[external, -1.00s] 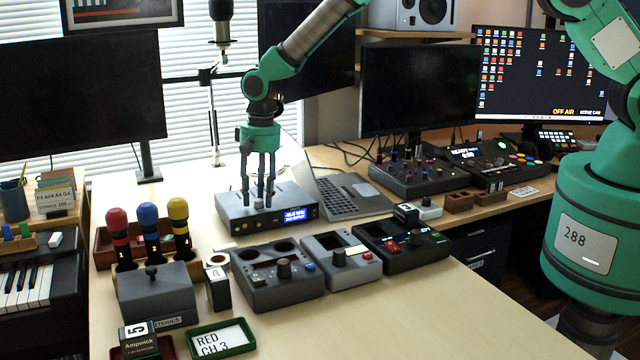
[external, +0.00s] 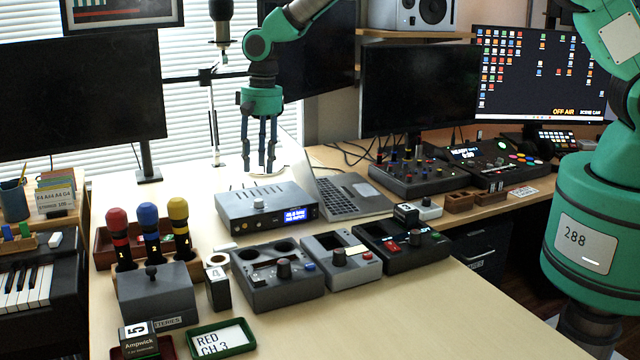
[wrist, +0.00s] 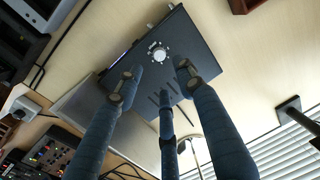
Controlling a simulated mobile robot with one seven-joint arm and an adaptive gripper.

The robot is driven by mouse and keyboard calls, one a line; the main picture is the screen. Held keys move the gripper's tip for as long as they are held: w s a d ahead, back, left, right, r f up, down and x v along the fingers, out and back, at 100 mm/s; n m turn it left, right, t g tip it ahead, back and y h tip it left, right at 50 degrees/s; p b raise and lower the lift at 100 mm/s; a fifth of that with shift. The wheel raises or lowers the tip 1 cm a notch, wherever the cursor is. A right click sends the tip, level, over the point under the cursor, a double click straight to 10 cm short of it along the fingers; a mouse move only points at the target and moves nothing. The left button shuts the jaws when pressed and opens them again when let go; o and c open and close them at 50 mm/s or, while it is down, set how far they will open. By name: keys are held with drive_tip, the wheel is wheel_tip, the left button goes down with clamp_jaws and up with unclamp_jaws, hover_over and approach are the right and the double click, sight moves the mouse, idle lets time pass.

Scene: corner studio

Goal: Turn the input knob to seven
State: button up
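The input knob (external: 258,204) is a small light round knob on top of a grey box (external: 237,212) with slots and a lit blue display (external: 297,215) on its front. In the wrist view the knob (wrist: 158,52) has a scalloped rim with marks around it, too small to read. My gripper (external: 260,171) hangs above the box with its blue fingers pointing down, spread apart and empty. The fingertips are clear of the knob. In the wrist view, the fingers (wrist: 160,78) stand apart over the box, below the knob in the picture.
A laptop (external: 350,195) stands right of the box. Devices with dark knobs (external: 283,268) sit in front. Red, blue and yellow microphones (external: 150,230) stand to the left. A hanging microphone (external: 221,20) is behind the arm. The desk front is clear at right.

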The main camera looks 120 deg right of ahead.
drive_tip(key=shift+s+r, duration=0.1)
drive_tip(key=shift+r, duration=1.2)
drive_tip(key=w+a+r+n+t, duration=0.15)
drive_tip(key=a+r+n, duration=0.25)
drive_tip(key=a+r, duration=1.25)
drive_tip(key=s+a+r+n, duration=0.2)
drive_tip(key=s+a+r, duration=0.1)
drive_tip(key=a+r, duration=0.45)
drive_tip(key=s+a+r+n, duration=0.25)
drive_tip(key=a+r, duration=0.35)
drive_tip(key=a, duration=0.3)
drive_tip(key=s+a+r+n+t, duration=0.2)
drive_tip(key=s+a+r+n, duration=0.3)
drive_tip(key=s+a, duration=0.8)
drive_tip(key=s+a+n, duration=0.2)
drive_tip(key=s+a, duration=0.4)
drive_tip(key=s, duration=0.2)
drive_tip(key=s+a+n+t, duration=0.1)
drive_tip(key=s+a+n, duration=0.1)
drive_tip(key=s+a, duration=0.3)
drive_tip(key=s+f, duration=0.1)
drive_tip(key=s, duration=0.3)
drive_tip(key=shift+a, duration=0.4)
